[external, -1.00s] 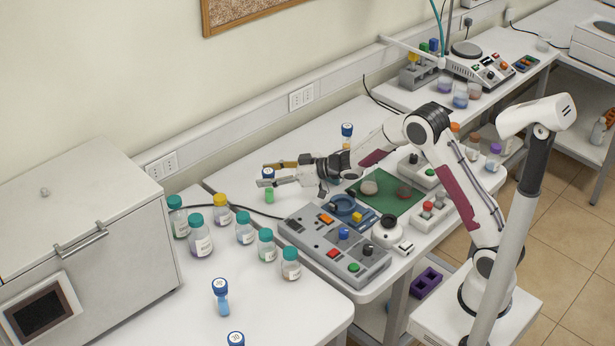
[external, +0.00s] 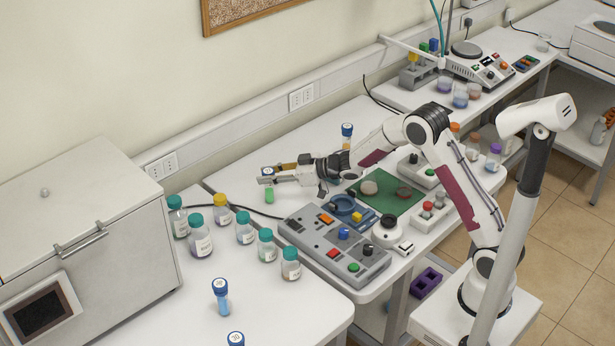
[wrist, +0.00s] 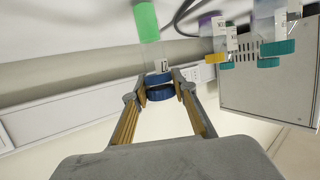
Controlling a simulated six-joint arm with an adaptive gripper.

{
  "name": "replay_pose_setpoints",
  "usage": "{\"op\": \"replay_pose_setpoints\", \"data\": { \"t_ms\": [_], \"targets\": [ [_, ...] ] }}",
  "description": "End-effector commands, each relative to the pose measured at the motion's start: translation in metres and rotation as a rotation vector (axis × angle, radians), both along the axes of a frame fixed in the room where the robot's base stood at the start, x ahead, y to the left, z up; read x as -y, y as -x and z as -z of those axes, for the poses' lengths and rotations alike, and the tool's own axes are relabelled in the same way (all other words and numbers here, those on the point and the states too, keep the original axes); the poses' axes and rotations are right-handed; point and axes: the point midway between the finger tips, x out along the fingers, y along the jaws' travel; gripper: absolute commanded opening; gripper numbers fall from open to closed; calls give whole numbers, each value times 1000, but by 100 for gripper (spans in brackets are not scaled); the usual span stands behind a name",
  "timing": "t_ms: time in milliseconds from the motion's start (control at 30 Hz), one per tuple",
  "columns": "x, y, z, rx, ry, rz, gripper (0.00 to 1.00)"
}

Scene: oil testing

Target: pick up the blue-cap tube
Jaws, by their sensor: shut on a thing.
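My gripper (external: 268,176) is shut on a blue-cap tube (external: 269,195) with green contents, above the bench left of the grey control box. The tube hangs upright, cap up, between the fingers. In the wrist view my gripper (wrist: 160,90) has a finger on each side of the blue cap (wrist: 160,94), and the green part points away. Other blue-cap tubes stand at the back of the bench (external: 347,131), on the front left bench (external: 221,296) and at the bottom picture edge (external: 236,339). I cannot tell whether the held tube touches the bench.
Several teal-capped bottles (external: 245,232) and a yellow-capped bottle (external: 221,212) stand left of my gripper. A grey control box (external: 320,240) with coloured buttons is on the right, near a green mat (external: 405,203). A white cabinet (external: 80,225) fills the far left.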

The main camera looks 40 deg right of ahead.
Motion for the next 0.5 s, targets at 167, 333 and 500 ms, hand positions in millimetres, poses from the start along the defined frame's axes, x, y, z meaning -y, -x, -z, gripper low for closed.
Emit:
{"op": "replay_pose_setpoints", "data": {
  "t_ms": [167, 333, 500],
  "targets": [
    [0, 0, -5, 1, 0, 0, 5],
    [0, 0, -19, 4, -1, -1, 5],
    [0, -1, -41, 6, 0, -1, 5]
  ]
}}
